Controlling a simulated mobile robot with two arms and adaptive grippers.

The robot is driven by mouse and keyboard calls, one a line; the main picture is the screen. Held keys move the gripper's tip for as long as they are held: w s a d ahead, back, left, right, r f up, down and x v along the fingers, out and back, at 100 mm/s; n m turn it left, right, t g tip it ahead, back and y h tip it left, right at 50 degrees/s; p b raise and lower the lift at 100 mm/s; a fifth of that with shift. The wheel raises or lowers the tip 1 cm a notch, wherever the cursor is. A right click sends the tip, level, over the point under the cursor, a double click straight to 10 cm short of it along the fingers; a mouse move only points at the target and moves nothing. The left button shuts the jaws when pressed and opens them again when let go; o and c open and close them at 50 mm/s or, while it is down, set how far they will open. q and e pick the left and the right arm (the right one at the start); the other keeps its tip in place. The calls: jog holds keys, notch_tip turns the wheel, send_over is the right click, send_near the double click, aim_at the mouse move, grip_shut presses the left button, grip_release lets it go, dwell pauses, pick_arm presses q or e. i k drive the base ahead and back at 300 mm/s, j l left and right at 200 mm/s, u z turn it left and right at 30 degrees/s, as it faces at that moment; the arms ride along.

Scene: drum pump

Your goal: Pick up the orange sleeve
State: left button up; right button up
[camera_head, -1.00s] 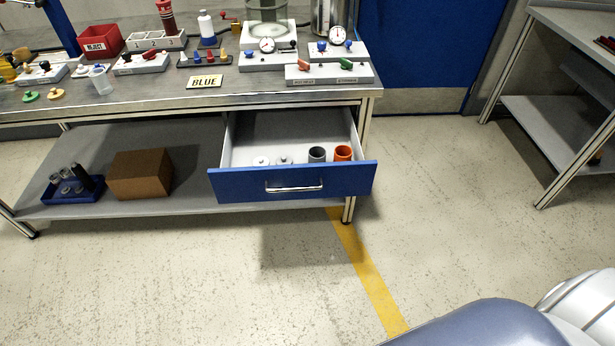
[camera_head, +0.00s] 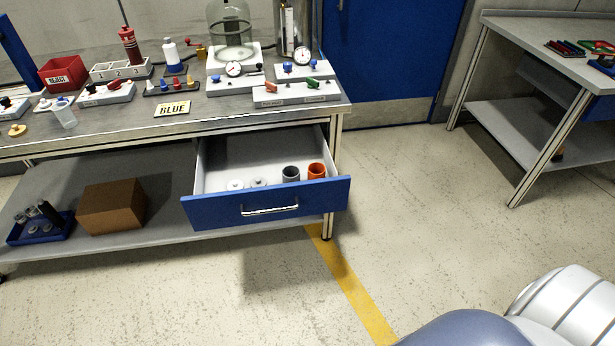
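The orange sleeve (camera_head: 316,171) stands upright in the open blue-fronted drawer (camera_head: 266,204), near its right side. It is a short open cylinder. A grey sleeve (camera_head: 291,174) of similar shape stands just to its left. The drawer front hides the lowest part of both. Neither of my grippers shows in the head view. Only a part of my own arm or body shows at the lower right, well apart from the drawer.
Two small pale round parts (camera_head: 247,184) lie in the drawer left of the sleeves. The workbench top (camera_head: 205,109) above holds valve blocks and gauges. A cardboard box (camera_head: 112,206) and a blue tray (camera_head: 40,236) sit on the lower shelf. The floor before the drawer is clear.

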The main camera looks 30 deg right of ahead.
aim_at(316, 170)
jog(key=i+l+z, duration=0.3)
jog(key=i+l, duration=0.2)
jog(key=i+l+z, duration=0.3)
jog(key=i, duration=0.3)
